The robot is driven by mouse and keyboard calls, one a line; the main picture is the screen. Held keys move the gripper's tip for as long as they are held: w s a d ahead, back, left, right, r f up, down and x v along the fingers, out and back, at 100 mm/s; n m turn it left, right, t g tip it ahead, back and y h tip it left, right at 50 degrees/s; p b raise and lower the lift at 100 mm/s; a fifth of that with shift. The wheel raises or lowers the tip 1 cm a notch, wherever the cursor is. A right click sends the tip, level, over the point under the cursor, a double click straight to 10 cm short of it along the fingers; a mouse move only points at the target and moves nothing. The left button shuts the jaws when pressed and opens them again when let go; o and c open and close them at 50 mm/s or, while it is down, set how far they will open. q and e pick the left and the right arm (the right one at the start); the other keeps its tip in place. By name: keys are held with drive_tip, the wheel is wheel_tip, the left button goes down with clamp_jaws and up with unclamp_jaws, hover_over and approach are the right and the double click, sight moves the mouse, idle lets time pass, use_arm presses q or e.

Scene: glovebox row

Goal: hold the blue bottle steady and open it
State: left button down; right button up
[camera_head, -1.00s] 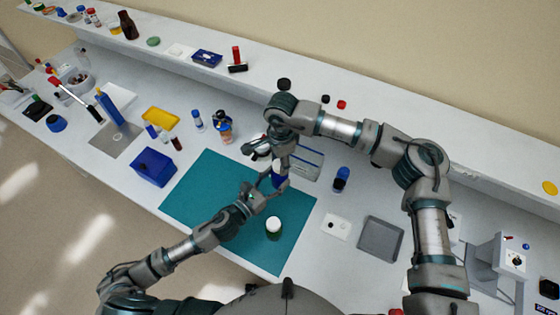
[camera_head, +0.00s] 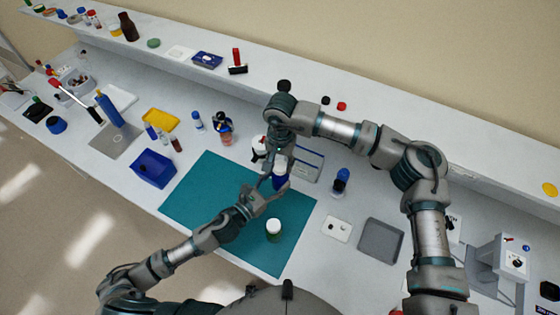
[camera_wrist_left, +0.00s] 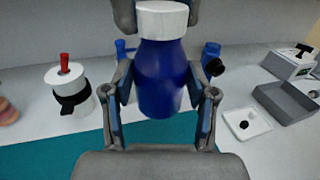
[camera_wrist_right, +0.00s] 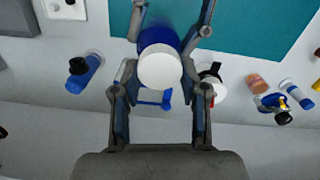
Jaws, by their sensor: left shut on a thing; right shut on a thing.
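The blue bottle (camera_head: 279,182) with its white cap (camera_head: 281,163) is held upright above the teal mat (camera_head: 205,200). My left gripper (camera_head: 266,188) is shut on the bottle's blue body (camera_wrist_left: 160,82), with a finger on each side. My right gripper (camera_head: 282,152) comes from above and is shut on the white cap, which also shows in the right wrist view (camera_wrist_right: 160,68). In the left wrist view the cap (camera_wrist_left: 162,18) sits on the bottle's neck with no clear gap. Whether it is loosened cannot be told.
A white-capped jar (camera_head: 273,228) stands on the mat. A blue bin (camera_head: 153,168) and yellow tray (camera_head: 160,120) are left, a grey tray (camera_head: 380,240) and white plate (camera_head: 337,228) right. A white bottle with a black band (camera_wrist_left: 72,92) stands behind. The mat's left part is clear.

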use_arm(q)
drive_tip(key=shift+s+d+r, duration=0.1)
drive_tip(key=shift+s+d, duration=0.15)
use_arm(e)
drive_tip(key=shift+w+a+r, duration=0.1)
drive_tip(key=shift+a+r, duration=0.05)
drive_tip(key=shift+r, duration=0.05)
use_arm(q)
drive_tip(key=shift+a+f, duration=0.1)
drive_tip(key=shift+f, duration=0.1)
use_arm(e)
drive_tip(key=shift+r, duration=1.05)
use_arm(q)
drive_tip(key=shift+w, duration=0.1)
drive_tip(key=shift+a+r, duration=0.1)
